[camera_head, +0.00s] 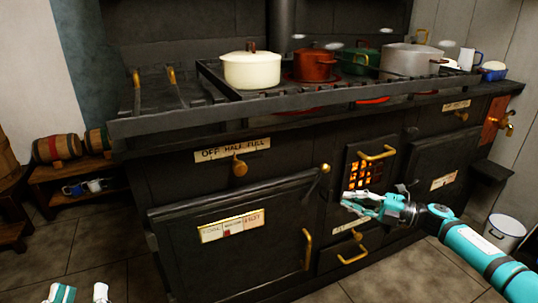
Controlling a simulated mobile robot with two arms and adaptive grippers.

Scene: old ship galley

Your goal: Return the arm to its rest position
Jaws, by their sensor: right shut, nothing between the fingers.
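My right arm comes in from the lower right. Its teal gripper (362,204) is shut and empty, in front of the dark stove (290,206). It shows just below the small glowing fire grate (365,174) with its brass handle. I cannot tell if it touches the stove front. My left gripper (80,293) shows only as two teal and white fingertips at the bottom left edge, apart, with bare floor between them. The rest of the left arm is out of view.
A cream pot (252,70), a red pot (314,65), a green pot and a grey pot (411,60) stand on the railed stove top. Brass handles stick out from the stove front. A white bucket (503,233) stands at right. Barrels (57,148) sit on a shelf at left. Floor at lower left is clear.

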